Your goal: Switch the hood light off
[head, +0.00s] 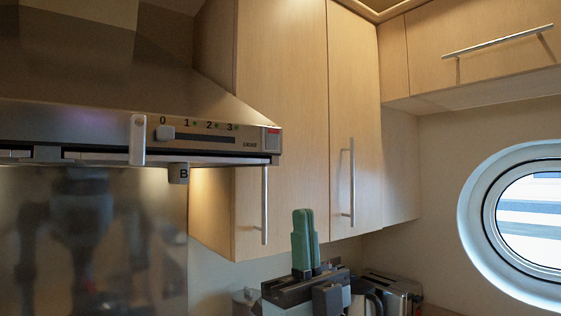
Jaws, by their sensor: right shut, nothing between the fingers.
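The steel range hood (220,105) fills the upper left of the head view. Its front strip carries a slider knob (166,132) at the 0 end of a scale marked 0 to 3. A pale upright lever (137,140) sits left of the scale, and a small tab marked B (179,173) hangs below the edge. A red mark (272,130) is at the strip's right end. Warm light falls on the cabinet side below the hood. My right gripper (303,213) points up, its green fingers shut and empty, below and right of the hood, apart from it. My left gripper is not in view.
Wooden wall cabinets (285,75) with long bar handles stand right of the hood, above and behind my right gripper. A toaster (390,290) is at the bottom. An oval porthole (475,210) is in the right wall. A shiny backsplash (60,260) lies below the hood.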

